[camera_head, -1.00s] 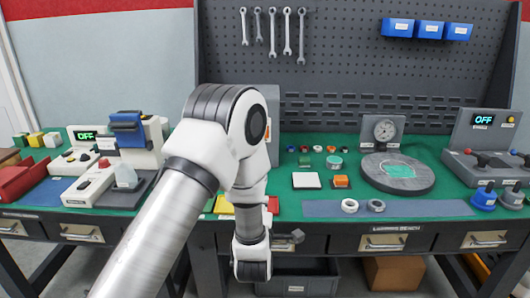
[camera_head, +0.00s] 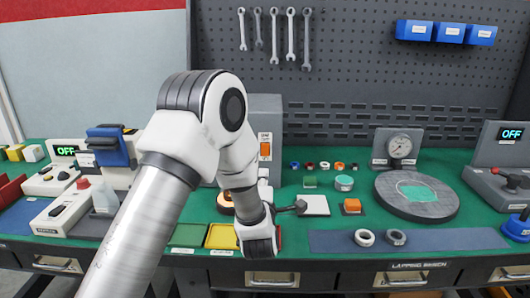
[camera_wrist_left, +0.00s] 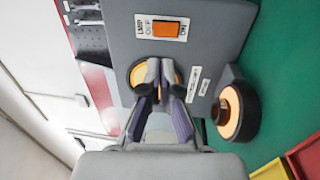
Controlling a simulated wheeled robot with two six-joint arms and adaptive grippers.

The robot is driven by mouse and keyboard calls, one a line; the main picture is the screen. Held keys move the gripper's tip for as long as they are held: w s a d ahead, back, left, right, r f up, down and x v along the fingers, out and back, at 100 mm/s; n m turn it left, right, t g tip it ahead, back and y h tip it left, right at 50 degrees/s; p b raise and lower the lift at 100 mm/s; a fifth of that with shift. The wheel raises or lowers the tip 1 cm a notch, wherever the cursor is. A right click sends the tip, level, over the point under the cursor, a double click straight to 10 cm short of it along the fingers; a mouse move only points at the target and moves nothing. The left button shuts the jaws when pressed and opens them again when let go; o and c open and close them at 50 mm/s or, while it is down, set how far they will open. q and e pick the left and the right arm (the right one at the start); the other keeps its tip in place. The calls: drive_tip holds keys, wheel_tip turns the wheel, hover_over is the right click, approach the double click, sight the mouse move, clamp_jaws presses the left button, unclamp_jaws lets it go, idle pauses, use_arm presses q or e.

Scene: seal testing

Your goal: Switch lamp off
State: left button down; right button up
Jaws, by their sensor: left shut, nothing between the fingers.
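The lamp switch (camera_head: 265,150) is an orange rocker on the front of a grey box (camera_head: 264,108) at the back of the bench. In the left wrist view the rocker (camera_wrist_left: 166,29) sits on a white plate marked OFF and ON; I cannot tell which side is pressed. My left gripper (camera_wrist_left: 160,70) is shut and empty, its fingertips in front of the box's face, below the rocker in that picture. They partly cover a round orange-lit spot (camera_wrist_left: 137,75). In the head view my arm hides most of the gripper. My right gripper is not in view.
A dark round piece with a glowing orange ring (camera_wrist_left: 230,112) stands beside the box. Yellow (camera_head: 221,236) and green (camera_head: 188,235) trays lie near the front edge. A round plate (camera_head: 416,196) and gauge (camera_head: 399,146) stand right; small parts lie between.

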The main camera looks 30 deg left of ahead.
sight(265, 147)
use_arm(q)
drive_tip(key=p+x, duration=0.1)
drive_tip(key=x, duration=1)
drive_tip(key=shift+w+a+r+p, duration=0.1)
drive_tip(key=shift+w+r+p, duration=0.05)
drive_tip(key=shift+w+p, duration=0.15)
